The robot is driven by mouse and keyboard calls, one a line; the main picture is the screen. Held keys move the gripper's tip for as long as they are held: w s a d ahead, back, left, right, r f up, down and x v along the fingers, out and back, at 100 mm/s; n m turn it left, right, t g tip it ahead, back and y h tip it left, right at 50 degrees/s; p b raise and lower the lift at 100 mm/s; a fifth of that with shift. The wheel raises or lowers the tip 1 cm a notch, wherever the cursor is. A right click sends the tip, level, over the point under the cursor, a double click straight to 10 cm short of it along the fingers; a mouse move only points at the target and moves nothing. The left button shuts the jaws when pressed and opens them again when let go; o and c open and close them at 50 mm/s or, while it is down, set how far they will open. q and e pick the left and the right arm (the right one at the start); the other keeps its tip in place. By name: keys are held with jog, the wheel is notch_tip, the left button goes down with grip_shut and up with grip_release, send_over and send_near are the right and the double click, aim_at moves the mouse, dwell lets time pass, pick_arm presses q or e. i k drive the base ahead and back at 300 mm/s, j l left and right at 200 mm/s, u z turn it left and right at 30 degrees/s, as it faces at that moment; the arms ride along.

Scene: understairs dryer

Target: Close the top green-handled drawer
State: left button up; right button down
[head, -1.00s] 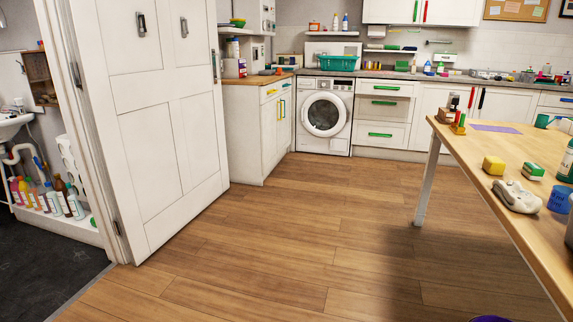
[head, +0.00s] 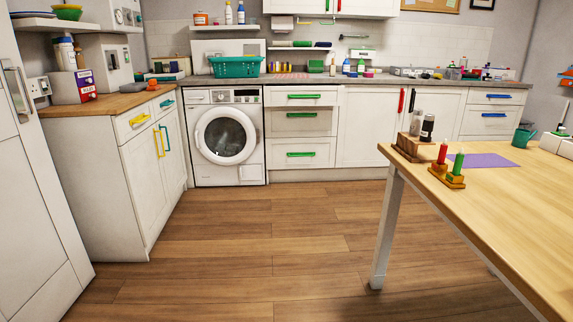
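The top green-handled drawer (head: 303,97) is at the top of a white stack of drawers, right of the washing machine, in the head view. Its green handle runs level across its front. Its front looks slightly wider than those below and seems to stand out a little; how far is hard to tell from here. The middle drawer (head: 283,125), also green-handled, lies in shade beneath it. The bottom green-handled drawer (head: 301,164) looks flush. Neither of my grippers is in view.
A wooden table (head: 500,215) fills the right foreground. A white cabinet (head: 100,190) with yellow and blue handles stands at left, near a white door (head: 30,220). The washing machine (head: 224,172) is left of the drawers. Open wooden floor (head: 270,240) lies between table and cabinet.

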aim_at(324, 96)
jog(key=i, duration=0.75)
jog(key=i+u, duration=0.1)
jog(key=i, duration=0.7)
jog(key=i+l+u, duration=0.1)
jog(key=i, duration=0.65)
jog(key=i+l+u, duration=0.35)
jog(key=i, duration=0.15)
jog(key=i+l+u, duration=0.35)
jog(key=i, duration=0.15)
jog(key=i+l+u, duration=0.35)
jog(key=i+l, duration=0.05)
jog(key=l, duration=0.1)
